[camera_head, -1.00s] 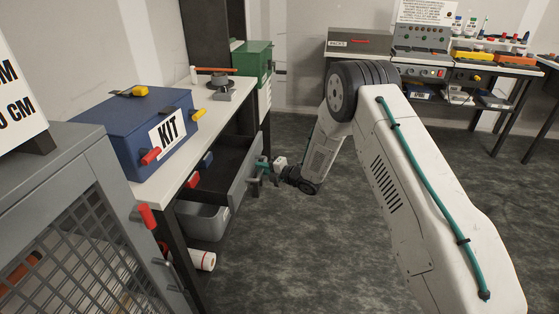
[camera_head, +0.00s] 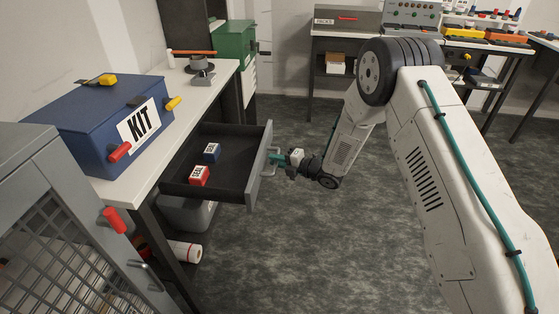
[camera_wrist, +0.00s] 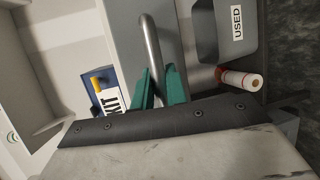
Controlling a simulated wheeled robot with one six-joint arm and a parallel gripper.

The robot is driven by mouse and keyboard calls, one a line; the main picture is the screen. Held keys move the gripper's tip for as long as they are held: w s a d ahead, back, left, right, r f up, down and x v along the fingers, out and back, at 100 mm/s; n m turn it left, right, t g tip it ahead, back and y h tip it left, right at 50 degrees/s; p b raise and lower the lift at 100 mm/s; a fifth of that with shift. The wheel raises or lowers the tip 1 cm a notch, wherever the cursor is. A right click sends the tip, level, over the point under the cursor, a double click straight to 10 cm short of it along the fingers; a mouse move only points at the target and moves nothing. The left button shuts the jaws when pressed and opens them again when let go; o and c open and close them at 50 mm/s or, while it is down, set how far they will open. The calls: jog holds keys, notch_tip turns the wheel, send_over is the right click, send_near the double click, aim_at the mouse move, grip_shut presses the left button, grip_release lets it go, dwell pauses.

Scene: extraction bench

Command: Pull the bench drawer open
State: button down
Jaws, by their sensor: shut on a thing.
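The bench drawer (camera_head: 262,178) is dark inside with a grey front, and it stands well out from under the white bench top. A red box (camera_head: 199,176) and a blue box (camera_head: 211,152) with white labels lie in it. My gripper (camera_head: 276,158) is at the outer face of the drawer front, on its metal handle (camera_head: 270,165). In the wrist view, the teal fingers of my gripper (camera_wrist: 161,88) are shut on the curved silver handle (camera_wrist: 151,42). The fingers hide part of the handle.
A blue KIT case (camera_head: 105,115) stands on the bench top (camera_head: 150,168). A grey bin (camera_head: 187,214) and a white roll (camera_head: 185,251) are below the drawer. A grey mesh cabinet (camera_head: 60,220) stands at the near left. The floor right of the drawer is clear.

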jog(key=c, duration=1.4)
grip_release()
jog(key=shift+d, duration=0.1)
jog(key=v, duration=0.7)
jog(key=shift+s+d, duration=0.25)
